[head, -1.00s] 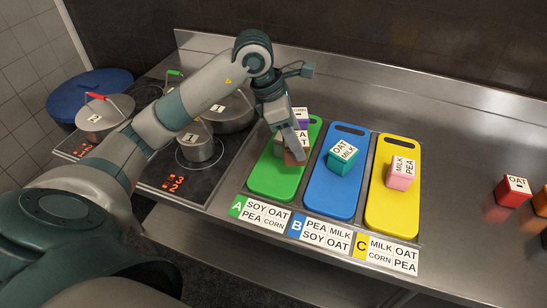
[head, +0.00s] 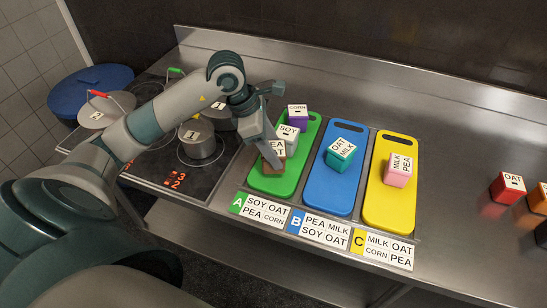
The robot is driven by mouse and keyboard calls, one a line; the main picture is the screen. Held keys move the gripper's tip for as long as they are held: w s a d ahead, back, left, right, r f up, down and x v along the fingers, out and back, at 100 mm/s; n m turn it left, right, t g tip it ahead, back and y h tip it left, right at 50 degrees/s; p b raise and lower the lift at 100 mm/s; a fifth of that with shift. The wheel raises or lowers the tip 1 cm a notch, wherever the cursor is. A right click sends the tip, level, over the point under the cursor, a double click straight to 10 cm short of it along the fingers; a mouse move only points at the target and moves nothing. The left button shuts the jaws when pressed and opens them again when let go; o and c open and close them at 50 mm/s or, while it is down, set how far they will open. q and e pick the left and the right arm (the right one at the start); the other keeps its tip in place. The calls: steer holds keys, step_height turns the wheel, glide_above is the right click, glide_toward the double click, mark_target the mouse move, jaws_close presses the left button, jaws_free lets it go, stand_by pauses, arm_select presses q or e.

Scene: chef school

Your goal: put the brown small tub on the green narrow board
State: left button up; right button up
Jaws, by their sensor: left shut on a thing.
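The brown small tub (head: 274,166) is at the lower left part of the green narrow board (head: 277,183); its top label is partly hidden by a finger. My left gripper (head: 272,155) is shut on the brown tub, reaching down from the upper left. I cannot tell whether the tub touches the board or is slightly above it. A white tub marked SOY (head: 287,138) and a purple tub marked CORN (head: 297,116) stand behind it on the same board. My right gripper is not in view.
The blue board (head: 338,195) bears a teal tub (head: 341,155), and the yellow board (head: 390,207) a pink tub (head: 397,170). Label cards (head: 320,232) line the counter's front. A red tub (head: 507,188) stands at right. Pots (head: 198,140) sit on the hob at left.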

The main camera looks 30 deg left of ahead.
arm_select(q)
steer(key=shift+f+p, duration=0.85)
steer(key=shift+f, duration=1)
steer(key=shift+f, duration=0.1)
steer(key=shift+f, duration=0.1)
steer(key=o, duration=1.2)
